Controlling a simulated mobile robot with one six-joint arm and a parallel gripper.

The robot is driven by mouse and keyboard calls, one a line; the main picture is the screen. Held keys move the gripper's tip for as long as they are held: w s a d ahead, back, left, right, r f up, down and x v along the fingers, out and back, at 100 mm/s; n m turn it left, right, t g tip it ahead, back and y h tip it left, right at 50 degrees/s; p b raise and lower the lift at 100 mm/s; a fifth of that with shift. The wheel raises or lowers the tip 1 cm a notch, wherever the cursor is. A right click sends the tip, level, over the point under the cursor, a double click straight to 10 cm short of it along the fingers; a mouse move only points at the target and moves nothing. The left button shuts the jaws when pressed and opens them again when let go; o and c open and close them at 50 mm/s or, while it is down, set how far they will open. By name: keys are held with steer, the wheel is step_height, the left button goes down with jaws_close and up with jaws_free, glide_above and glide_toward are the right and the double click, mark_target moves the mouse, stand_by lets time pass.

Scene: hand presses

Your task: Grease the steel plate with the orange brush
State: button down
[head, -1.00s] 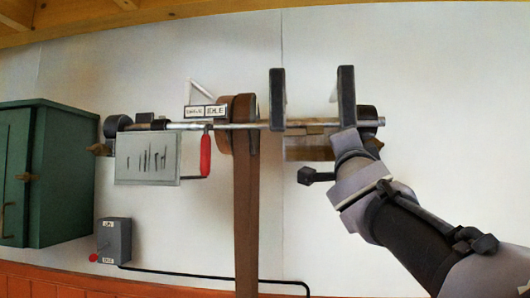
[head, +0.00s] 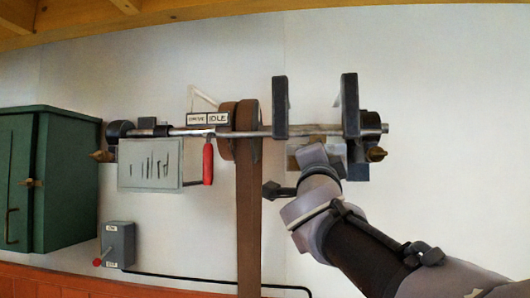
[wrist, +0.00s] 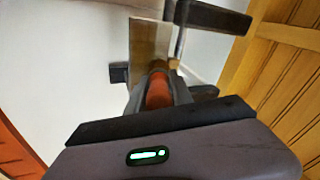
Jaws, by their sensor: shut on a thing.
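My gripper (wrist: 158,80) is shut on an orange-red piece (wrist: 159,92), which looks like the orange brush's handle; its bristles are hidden. In the head view my gripper (head: 309,153) is up by the wall under the shaft, its fingertips hidden by my wrist. A flat tan-grey plate (wrist: 150,40) stands just beyond the fingers in the wrist view. Whether the brush touches it I cannot tell. Another pale grey plate (head: 150,165) with dark marks hangs at the left under the shaft. I cannot tell which plate is the steel one.
A steel shaft (head: 265,131) runs across black brackets (head: 350,105). A brown belt (head: 248,220) hangs from its pulley, beside a red-handled lever (head: 208,163). A green cabinet (head: 70,185) and a grey switch box (head: 120,243) are at left.

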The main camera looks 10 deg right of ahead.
steer(key=shift+w+a+p, duration=0.35)
steer(key=shift+a, duration=0.8)
steer(key=shift+w+a+p, duration=0.35)
steer(key=shift+w+a, duration=0.05)
steer(key=shift+a, duration=0.8)
steer(key=shift+w+a+p, duration=0.35)
steer(key=shift+a, duration=0.8)
steer(key=shift+d, duration=0.15)
steer(key=shift+s, duration=0.15)
steer(key=shift+s+a+b, duration=0.25)
steer(key=shift+s+a, duration=0.05)
steer(key=shift+s, duration=0.6)
steer(key=shift+s+a+b, duration=0.2)
steer(key=shift+s+a, duration=0.15)
steer(key=shift+s, duration=0.6)
steer(key=shift+s+a+b, duration=0.25)
steer(key=shift+s+a, duration=0.05)
steer(key=shift+s, duration=0.6)
steer(key=s, duration=0.1)
steer(key=s+a, duration=0.1)
steer(key=shift+s, duration=0.35)
steer(key=shift+s, duration=0.1)
steer(key=w+d, duration=0.2)
steer(key=w, duration=0.5)
steer(key=shift+w+d, duration=0.2)
steer(key=shift+d, duration=0.05)
